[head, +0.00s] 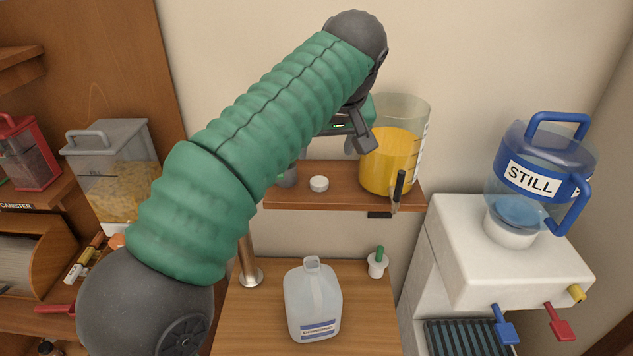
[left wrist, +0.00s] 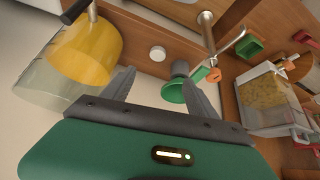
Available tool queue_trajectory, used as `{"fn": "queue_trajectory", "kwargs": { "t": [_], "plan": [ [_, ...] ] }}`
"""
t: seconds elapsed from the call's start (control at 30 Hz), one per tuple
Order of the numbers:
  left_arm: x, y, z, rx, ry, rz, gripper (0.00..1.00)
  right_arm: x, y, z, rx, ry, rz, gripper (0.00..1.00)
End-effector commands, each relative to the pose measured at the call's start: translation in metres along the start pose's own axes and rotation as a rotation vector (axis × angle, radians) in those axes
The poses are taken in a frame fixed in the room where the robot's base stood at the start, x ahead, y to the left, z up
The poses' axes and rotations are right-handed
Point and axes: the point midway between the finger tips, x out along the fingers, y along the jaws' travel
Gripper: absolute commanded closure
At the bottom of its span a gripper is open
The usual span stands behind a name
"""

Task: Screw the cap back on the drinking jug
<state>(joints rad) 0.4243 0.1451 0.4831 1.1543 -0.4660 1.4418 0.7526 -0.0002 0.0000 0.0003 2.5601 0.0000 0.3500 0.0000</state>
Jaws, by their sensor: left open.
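A translucent jug (head: 313,305) with a handle and a blue-lettered label stands upright on the lower wooden surface. Its neck at the top shows no cap. A small round white cap (head: 319,184) lies on the wooden shelf above it, and it also shows in the left wrist view (left wrist: 157,53). My left gripper (head: 362,142) is open and empty, above the shelf beside the clear pitcher. In the left wrist view its two fingers (left wrist: 161,88) are spread apart, with the cap beyond them. My right gripper is not in view.
The clear pitcher (head: 388,162) of yellow liquid stands on the shelf's right end. A grey and green item (left wrist: 178,82) is left of the cap, mostly behind my arm. A small white pot (head: 377,266) stands right of the jug. The STILL water dispenser (head: 510,245) is at right.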

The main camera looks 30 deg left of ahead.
Motion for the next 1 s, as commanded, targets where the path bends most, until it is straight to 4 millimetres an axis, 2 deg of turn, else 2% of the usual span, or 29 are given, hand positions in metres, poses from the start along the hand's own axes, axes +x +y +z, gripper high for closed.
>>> {"fn": "queue_trajectory", "kwargs": {
  "t": [0.17, 0.6, 0.73, 1.0],
  "plan": [
    [0.010, 0.001, 0.002, 0.002, -0.001, -0.001, 0.32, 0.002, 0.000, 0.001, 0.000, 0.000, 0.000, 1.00],
    [0.103, 0.000, 0.001, 0.002, -0.004, 0.001, 0.32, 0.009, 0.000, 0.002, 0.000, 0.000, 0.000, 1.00],
    [0.115, 0.000, 0.000, 0.003, -0.001, 0.002, 0.32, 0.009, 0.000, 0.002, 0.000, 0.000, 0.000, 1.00],
    [0.116, 0.001, 0.001, 0.004, 0.001, 0.002, 0.32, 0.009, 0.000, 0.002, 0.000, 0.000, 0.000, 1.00]
  ]
}}
